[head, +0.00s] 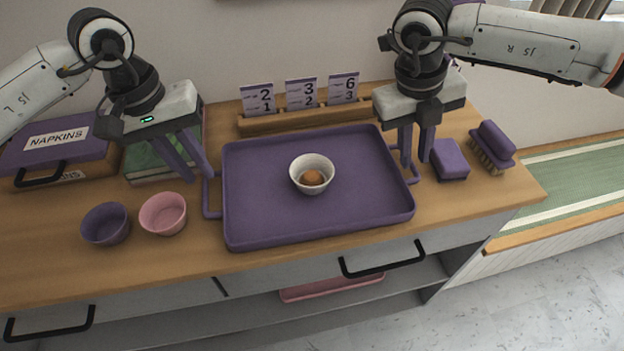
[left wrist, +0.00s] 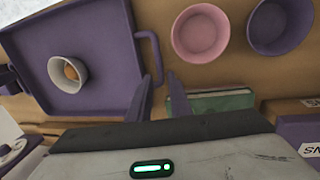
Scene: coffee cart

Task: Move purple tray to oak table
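The purple tray (head: 255,222) lies flat on the wooden counter and holds a white bowl (head: 318,161) with a round orange-brown item in it. My left gripper (head: 200,178) is open above the tray's left handle (head: 207,197). In the left wrist view, its fingertips (left wrist: 158,80) point at the handle (left wrist: 157,58), with a gap between them. My right gripper (head: 416,163) is open at the tray's right handle (head: 414,177), its fingers apart. Whether they straddle the bar I cannot tell. A wood-edged surface with a green runner (head: 585,165) stands at the right, possibly the oak table.
Purple (head: 106,224) and pink (head: 163,213) bowls stand left of the tray. The napkin box (head: 55,140) and a green book-like item (head: 150,165) are behind them. A card holder (head: 305,118) stands behind the tray. A purple block (head: 449,160) and brush (head: 492,148) are right.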

